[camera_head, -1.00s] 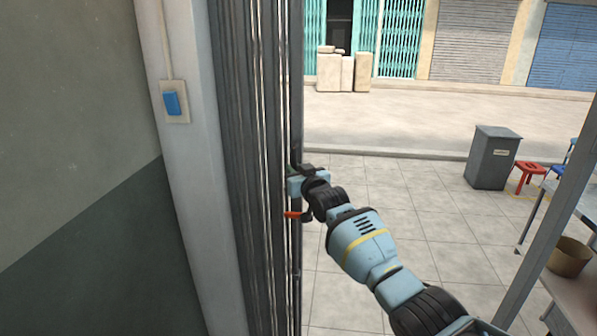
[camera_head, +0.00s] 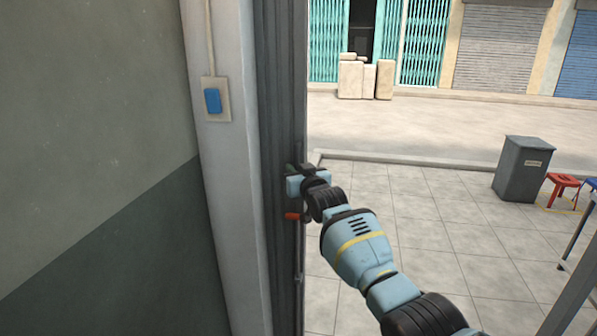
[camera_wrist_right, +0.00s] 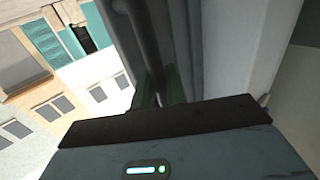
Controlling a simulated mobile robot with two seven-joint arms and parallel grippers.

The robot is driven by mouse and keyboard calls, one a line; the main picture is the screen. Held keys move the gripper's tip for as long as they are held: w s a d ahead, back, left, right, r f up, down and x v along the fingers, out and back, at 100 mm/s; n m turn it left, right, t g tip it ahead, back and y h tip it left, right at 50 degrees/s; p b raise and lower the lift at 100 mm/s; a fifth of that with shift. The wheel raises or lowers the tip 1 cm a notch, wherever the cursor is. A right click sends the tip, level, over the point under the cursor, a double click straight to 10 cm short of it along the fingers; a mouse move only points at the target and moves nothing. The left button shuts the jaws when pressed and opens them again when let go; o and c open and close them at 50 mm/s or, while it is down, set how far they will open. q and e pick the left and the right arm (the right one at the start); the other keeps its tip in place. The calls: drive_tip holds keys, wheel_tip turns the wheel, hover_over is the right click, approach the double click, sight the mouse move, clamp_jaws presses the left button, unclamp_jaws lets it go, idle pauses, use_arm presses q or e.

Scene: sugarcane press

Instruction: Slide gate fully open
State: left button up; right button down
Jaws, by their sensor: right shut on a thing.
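The gate (camera_head: 285,80) is a grey folding metal gate, bunched into a narrow upright stack against the pillar on the left. My right gripper (camera_head: 296,174) is at the gate's free edge at mid height, shut on its handle. In the right wrist view the handle (camera_wrist_right: 146,45) is a dark curved bar running down between the fingers, whose tips are partly hidden by the gripper body. A small orange-red piece (camera_head: 292,216) sits on the gate edge just below the gripper. My left gripper is not in view.
The pillar (camera_head: 230,170) with a blue switch (camera_head: 212,100) stands directly left of the gate. The doorway to the right is open onto a tiled floor (camera_head: 430,230). A grey bin (camera_head: 523,168) and a red stool (camera_head: 563,188) stand farther right.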

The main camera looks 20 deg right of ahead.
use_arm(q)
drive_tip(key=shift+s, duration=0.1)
use_arm(e)
drive_tip(key=shift+a+r, duration=0.3)
drive_tip(key=shift+r, duration=0.05)
drive_tip(key=c, duration=1.8)
unclamp_jaws()
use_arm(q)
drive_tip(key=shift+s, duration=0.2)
use_arm(e)
drive_tip(key=shift+o, duration=0.2)
drive_tip(key=shift+w+a+f, duration=0.1)
drive_tip(key=shift+w+f, duration=0.05)
drive_tip(key=shift+f, duration=0.05)
drive_tip(key=shift+f, duration=0.1)
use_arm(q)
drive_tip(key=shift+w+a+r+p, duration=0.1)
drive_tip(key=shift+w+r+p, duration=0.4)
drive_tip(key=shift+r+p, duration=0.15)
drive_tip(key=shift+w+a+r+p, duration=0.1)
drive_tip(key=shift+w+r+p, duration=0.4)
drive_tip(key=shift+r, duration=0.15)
use_arm(e)
drive_tip(key=s, duration=0.7)
drive_tip(key=shift+s+d, duration=0.3)
drive_tip(key=shift+s, duration=0.1)
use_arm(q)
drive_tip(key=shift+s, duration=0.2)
